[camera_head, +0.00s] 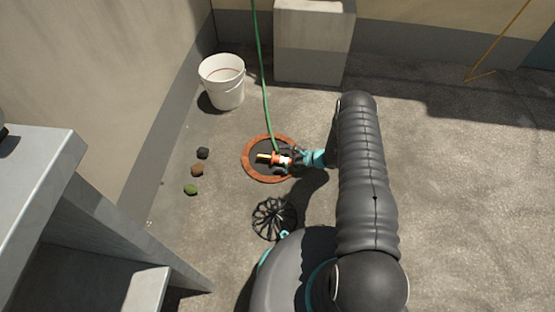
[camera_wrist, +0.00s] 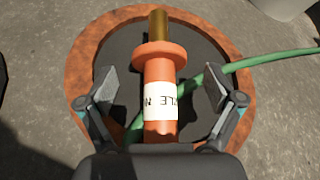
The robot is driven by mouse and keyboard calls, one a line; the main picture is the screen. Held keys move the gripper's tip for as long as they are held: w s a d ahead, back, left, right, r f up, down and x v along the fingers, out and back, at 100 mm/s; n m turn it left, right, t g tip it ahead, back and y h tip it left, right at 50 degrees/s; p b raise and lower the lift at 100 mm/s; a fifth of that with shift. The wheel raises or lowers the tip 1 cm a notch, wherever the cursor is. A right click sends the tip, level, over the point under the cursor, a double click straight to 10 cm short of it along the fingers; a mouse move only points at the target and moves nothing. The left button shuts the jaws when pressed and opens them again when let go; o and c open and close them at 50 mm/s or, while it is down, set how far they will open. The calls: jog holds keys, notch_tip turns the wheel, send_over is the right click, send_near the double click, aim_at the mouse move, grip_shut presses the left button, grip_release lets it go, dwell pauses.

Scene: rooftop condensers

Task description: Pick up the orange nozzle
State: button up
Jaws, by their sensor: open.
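The orange nozzle (camera_wrist: 158,72) has a brass tip, a wide collar and a white label with partly readable letters. In the wrist view it lies between the two fingers of my gripper (camera_wrist: 160,90), which is open with a gap on each side of the nozzle. In the head view my gripper (camera_head: 283,160) is over a round orange-rimmed drain opening (camera_head: 249,152), with the nozzle (camera_head: 274,157) at its fingers. The nozzle's rear end is hidden by the gripper body. A green hose (camera_wrist: 265,60) passes behind the nozzle.
A white bucket (camera_head: 224,84) stands by the left wall. A dark, a brown and a green lump (camera_head: 190,189) lie on the floor to the left. A black round grate (camera_head: 273,218) lies below the opening. A grey block (camera_head: 312,45) stands at the back. Floor to the right is clear.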

jog(key=x, duration=0.2)
jog(key=shift+w+a+f, duration=0.1)
jog(key=shift+a+f, duration=0.1)
jog(key=shift+a, duration=0.15)
jog(key=c, duration=1.3)
jog(key=shift+r, duration=0.1)
jog(key=shift+c, duration=0.2)
